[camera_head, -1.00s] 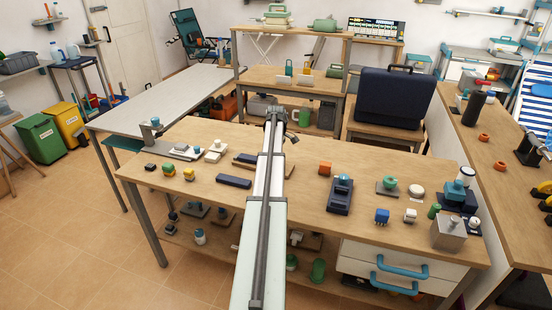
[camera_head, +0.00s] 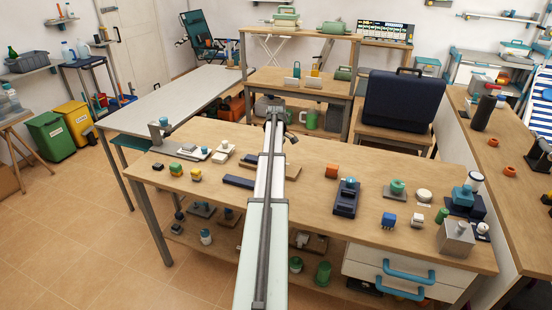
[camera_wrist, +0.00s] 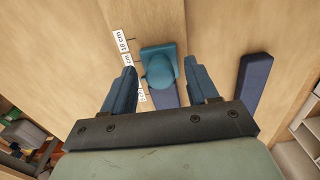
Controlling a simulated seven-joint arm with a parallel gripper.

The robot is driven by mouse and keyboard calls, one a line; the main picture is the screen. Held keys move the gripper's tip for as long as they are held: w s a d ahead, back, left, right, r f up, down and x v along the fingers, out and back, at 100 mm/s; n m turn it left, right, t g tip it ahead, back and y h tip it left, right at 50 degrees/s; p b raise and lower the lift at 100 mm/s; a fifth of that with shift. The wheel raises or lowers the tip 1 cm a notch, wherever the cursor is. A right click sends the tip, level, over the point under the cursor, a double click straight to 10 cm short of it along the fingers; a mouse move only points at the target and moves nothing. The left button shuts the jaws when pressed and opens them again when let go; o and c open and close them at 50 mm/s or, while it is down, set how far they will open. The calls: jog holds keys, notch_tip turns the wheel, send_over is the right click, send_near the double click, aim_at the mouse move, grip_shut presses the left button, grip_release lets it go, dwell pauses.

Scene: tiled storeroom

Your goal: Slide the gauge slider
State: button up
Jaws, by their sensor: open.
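In the wrist view, the gauge slider (camera_wrist: 160,72) is a teal block with a rounded knob. It sits on a dark blue rail (camera_wrist: 166,96) on a wooden surface. A white scale strip (camera_wrist: 122,42) with centimetre marks, one reading 18 cm, runs along its left side. My gripper (camera_wrist: 161,66) is open, with one blue finger on each side of the slider. Gaps show between the fingers and the knob; I cannot tell their height above the wood.
A dark blue bar (camera_wrist: 251,82) lies to the right of the gripper in the wrist view. A large navy case (camera_head: 403,100) stands behind.

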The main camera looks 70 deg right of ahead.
jog(key=shift+r, duration=0.1)
notch_tip(320, 180, up, 14)
jog(key=shift+f, duration=0.2)
dwell(0.4)
dwell(0.4)
